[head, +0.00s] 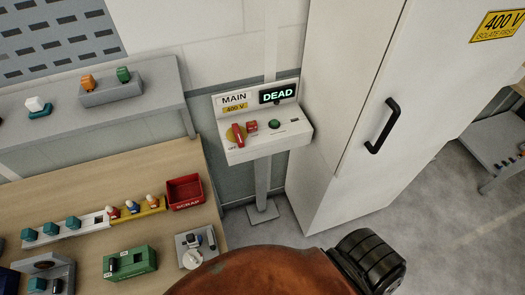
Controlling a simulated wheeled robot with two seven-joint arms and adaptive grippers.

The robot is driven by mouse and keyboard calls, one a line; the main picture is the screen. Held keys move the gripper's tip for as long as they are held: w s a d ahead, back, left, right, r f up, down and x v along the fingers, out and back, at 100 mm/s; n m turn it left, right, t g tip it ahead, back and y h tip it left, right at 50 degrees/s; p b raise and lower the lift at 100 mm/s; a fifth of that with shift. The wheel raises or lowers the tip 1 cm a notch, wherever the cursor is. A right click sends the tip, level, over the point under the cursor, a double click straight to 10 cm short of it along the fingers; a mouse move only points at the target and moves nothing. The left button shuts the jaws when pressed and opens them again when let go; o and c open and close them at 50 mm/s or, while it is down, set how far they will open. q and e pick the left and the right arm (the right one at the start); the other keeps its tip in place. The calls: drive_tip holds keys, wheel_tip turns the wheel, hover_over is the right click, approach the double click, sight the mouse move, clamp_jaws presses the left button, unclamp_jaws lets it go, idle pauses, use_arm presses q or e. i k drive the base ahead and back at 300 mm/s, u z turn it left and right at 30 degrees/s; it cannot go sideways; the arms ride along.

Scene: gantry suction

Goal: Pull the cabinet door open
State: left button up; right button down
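A tall white cabinet (345,70) stands right of centre in the head view. Its door (440,70) carries a black bar handle (383,125) and looks shut, with no gap visible along its edge. A yellow "400 V, isolate first" label (498,25) is at the door's upper right. Neither of my grippers can be made out in the view, and nothing is touching the handle.
A pedestal panel (265,150) left of the cabinet reads "MAIN 400 V" and "DEAD" and has a red switch (238,134). A wooden workbench (110,175) with a red scrap bin (185,192) is at left. Grey floor (440,220) is open at right, before a grey table (495,140).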

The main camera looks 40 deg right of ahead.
sight(444, 61)
drive_tip(key=z, duration=0.3)
drive_tip(key=k, duration=1.05)
drive_tip(key=z, duration=1.7)
drive_tip(key=i, duration=0.9)
drive_tip(key=z, duration=0.05)
